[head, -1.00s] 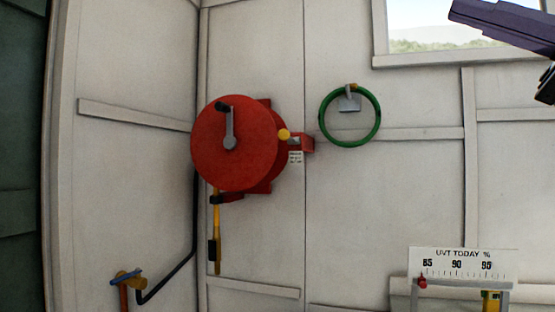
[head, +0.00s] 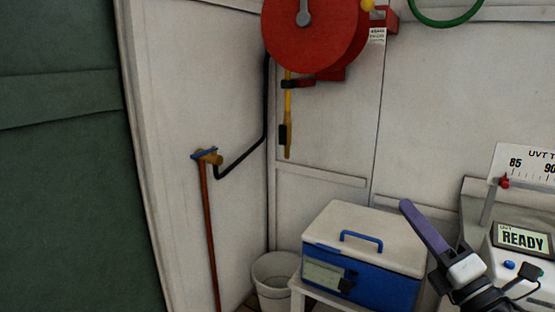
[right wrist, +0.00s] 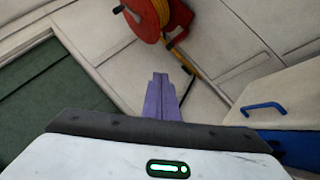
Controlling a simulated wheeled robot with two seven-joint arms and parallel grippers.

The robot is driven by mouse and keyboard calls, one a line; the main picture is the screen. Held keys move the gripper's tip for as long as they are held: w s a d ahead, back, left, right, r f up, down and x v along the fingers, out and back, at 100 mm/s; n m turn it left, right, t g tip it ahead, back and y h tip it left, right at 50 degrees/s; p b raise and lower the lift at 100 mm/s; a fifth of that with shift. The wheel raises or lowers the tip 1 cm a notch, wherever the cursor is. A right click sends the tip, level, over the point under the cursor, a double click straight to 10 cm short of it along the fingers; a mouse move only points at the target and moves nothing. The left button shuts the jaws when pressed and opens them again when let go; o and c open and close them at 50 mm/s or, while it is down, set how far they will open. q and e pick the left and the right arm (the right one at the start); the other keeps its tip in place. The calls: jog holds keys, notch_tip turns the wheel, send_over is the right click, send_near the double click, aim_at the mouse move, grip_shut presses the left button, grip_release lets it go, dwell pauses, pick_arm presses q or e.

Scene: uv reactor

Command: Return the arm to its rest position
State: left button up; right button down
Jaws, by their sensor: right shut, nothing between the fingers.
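My right gripper (head: 426,226) shows at the lower right of the head view, its purple fingers together and empty. It is in front of the blue and white cooler box (head: 385,275) and left of the device with the READY screen (head: 522,239), held up in the air. In the right wrist view, the purple fingers (right wrist: 161,97) also lie together with nothing between them. My left gripper is in neither view.
A red hose reel (head: 315,35) hangs on the wall, with a valve and pipe (head: 210,157) to its left. A white bin (head: 275,280) stands beside the cooler's stand. A green ring (head: 445,20) hangs at the top right. A dark green panel (head: 60,160) fills the left.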

jog(key=s+a+f+m+g+h, duration=0.1)
jog(key=s+f+m+g+h, duration=0.3)
jog(key=f, duration=0.6)
jog(key=s+a+f+m+y+b, duration=0.1)
jog(key=s+f+m, duration=0.2)
jog(key=f+m, duration=0.55)
jog(key=s+a+f+m+g+h, duration=0.1)
jog(key=s+f+m+g+h, duration=0.2)
jog(key=f, duration=0.8)
jog(key=s+a+f+m+g, duration=0.2)
jog(key=s+f+m, duration=0.3)
jog(key=s+f, duration=0.3)
jog(key=s+a+f+m+g+y, duration=0.1)
jog(key=s+a+f+m+g, duration=0.2)
jog(key=s+f+m, duration=0.3)
jog(key=s+a+f, duration=0.1)
jog(key=s+f, duration=0.2)
jog(key=s, duration=0.1)
jog(key=shift+s+a+b, duration=0.4)
